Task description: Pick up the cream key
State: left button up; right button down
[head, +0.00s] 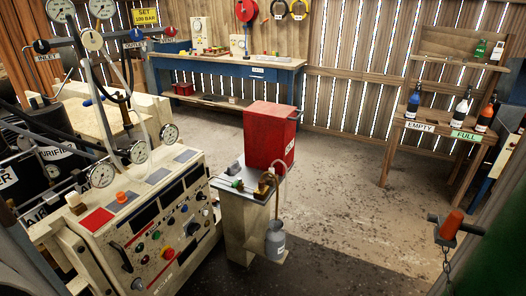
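No piece is clearly recognisable as a cream key. A small cream upright piece (74,201) stands at the left end of the control panel's top, beside a red plate; it is too small to tell whether it is a key. A round cream knob (92,40) sits on the pipework among the gauges at the upper left. Neither of my grippers shows in the head view.
The cream control panel (150,235) with an orange knob (121,197) fills the lower left. A red box (270,135) stands on a pedestal at the centre. A blue workbench (225,65) and a bottle rack (440,130) stand behind. Floor (345,200) right of centre is clear.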

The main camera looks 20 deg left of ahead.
aim_at(73, 199)
jog(key=u, duration=1.25)
